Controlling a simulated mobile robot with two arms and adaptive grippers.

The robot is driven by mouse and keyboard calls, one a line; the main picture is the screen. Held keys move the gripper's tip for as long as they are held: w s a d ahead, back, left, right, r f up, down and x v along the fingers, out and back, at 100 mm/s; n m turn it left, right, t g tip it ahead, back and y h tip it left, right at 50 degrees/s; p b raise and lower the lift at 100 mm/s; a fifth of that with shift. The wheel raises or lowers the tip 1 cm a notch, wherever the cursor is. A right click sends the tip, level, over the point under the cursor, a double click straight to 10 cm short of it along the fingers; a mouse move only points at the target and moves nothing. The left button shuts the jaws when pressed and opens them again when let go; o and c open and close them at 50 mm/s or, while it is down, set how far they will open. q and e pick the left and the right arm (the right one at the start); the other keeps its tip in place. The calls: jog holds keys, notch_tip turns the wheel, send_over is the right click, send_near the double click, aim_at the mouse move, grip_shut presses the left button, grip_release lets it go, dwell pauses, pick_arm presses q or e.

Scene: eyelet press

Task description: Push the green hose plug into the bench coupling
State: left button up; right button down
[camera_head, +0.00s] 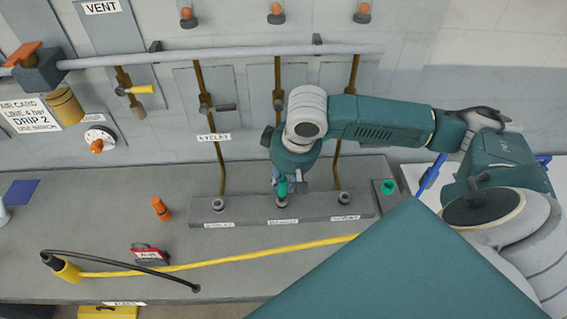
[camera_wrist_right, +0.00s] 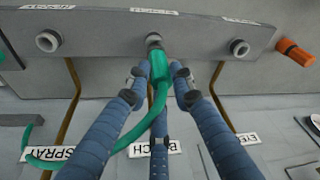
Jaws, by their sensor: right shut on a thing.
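My right gripper (camera_head: 287,184) is over the middle of the grey coupling strip and is shut on the green hose plug (camera_head: 282,187). In the right wrist view, the green plug (camera_wrist_right: 160,66) sits between the blue fingers (camera_wrist_right: 157,82), its green hose curving away to the lower left. The plug's end is at the bench coupling (camera_wrist_right: 153,41), the middle of three round grey couplings. It looks lined up with it, touching or nearly so; I cannot tell whether it is inside. In the head view the bench coupling (camera_head: 281,203) shows just below the plug. My left gripper is out of view.
Outer couplings stand left (camera_head: 218,205) and right (camera_head: 344,198) on the strip. Brown pipes (camera_head: 220,165) rise behind. An orange plug (camera_head: 160,208), a red-and-grey item (camera_head: 149,254) and a yellow hose (camera_head: 215,261) lie on the bench. A green round piece (camera_head: 388,187) sits at right.

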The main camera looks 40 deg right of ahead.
jog(key=shift+s+x, duration=0.15)
jog(key=shift+x, duration=0.5)
jog(key=shift+s+x, duration=0.15)
jog(key=shift+x, duration=0.5)
jog(key=c, duration=1.4)
grip_release()
jog(key=shift+c, duration=0.2)
jog(key=shift+w+p+v, duration=0.15)
jog(key=shift+p+v, duration=0.45)
jog(key=shift+v, duration=0.05)
jog(key=shift+w+p+v, duration=0.15)
jog(key=shift+p+v, duration=0.45)
jog(key=shift+v, duration=0.05)
jog(key=shift+r, duration=0.25)
jog(key=shift+w+v, duration=0.2)
jog(key=shift+v, duration=0.7)
jog(key=shift+r, duration=0.1)
